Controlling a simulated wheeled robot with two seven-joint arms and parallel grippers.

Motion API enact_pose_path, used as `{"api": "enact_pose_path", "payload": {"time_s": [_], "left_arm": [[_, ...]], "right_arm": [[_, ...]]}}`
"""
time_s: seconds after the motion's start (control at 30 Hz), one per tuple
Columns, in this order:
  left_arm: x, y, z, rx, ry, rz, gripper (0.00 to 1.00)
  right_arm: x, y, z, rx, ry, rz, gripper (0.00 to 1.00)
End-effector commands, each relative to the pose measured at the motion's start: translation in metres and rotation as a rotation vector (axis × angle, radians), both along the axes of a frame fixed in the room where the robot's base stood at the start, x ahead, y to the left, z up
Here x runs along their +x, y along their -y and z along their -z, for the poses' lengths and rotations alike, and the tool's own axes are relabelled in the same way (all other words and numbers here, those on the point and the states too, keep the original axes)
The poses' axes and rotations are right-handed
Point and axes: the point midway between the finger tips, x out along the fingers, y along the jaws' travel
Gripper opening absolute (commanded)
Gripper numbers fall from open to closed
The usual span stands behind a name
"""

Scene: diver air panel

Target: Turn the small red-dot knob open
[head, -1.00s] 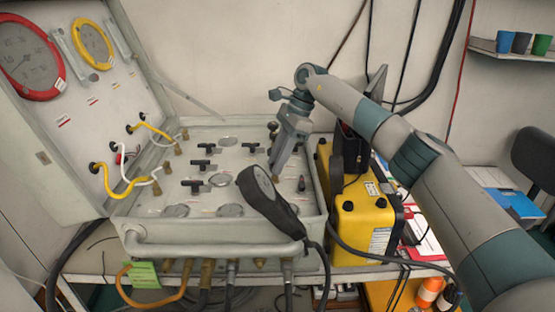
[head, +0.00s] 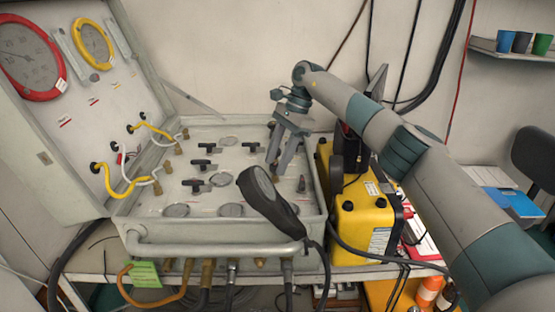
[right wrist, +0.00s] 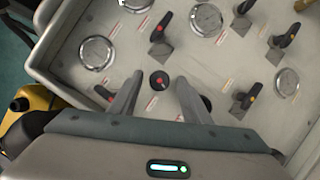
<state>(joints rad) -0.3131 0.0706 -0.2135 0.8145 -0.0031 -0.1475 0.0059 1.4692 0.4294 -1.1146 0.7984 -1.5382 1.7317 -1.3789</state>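The small round black knob with a red dot (right wrist: 159,80) sits on the pale panel (right wrist: 80,85) in the right wrist view. My right gripper (head: 278,162) is open above the panel in the head view. In the right wrist view its two fingers stand apart, one on each side of the small knob, with gaps between. I cannot tell how far above the knob the fingertips are. A larger black handle with a red mark (right wrist: 162,27) lies beyond it. The small knob cannot be made out clearly in the head view. My left gripper is not in view.
A black handset (head: 268,200) lies over the panel's front right, close to the right gripper. Black T-handles (head: 196,186) and round gauges (head: 231,210) cover the panel. A yellow box (head: 370,220) stands right of it. The open lid (head: 60,150) rises at the left.

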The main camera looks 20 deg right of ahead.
Motion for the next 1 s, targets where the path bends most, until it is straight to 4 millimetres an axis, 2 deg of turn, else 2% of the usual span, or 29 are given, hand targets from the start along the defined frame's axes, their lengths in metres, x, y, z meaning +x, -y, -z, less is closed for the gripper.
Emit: {"api": "enact_pose_path", "payload": {"time_s": [0.27, 0.47, 0.57, 0.83, 1.0], "left_arm": [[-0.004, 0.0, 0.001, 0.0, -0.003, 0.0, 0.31], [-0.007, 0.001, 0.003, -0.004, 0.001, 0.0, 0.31], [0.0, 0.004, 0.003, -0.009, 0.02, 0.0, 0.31], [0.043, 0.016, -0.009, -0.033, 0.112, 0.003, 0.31], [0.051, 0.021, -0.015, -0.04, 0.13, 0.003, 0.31]], "right_arm": [[0.0, 0.0, 0.0, 0.0, -0.002, -0.001, 0.43], [0.001, 0.004, -0.01, 0.0, 0.0, 0.0, 0.43], [0.002, 0.009, -0.021, 0.0, 0.0, 0.0, 0.43], [0.006, 0.026, -0.066, 0.0, 0.0, 0.002, 0.43], [0.008, 0.037, -0.093, 0.0, -0.001, 0.003, 0.43]]}}
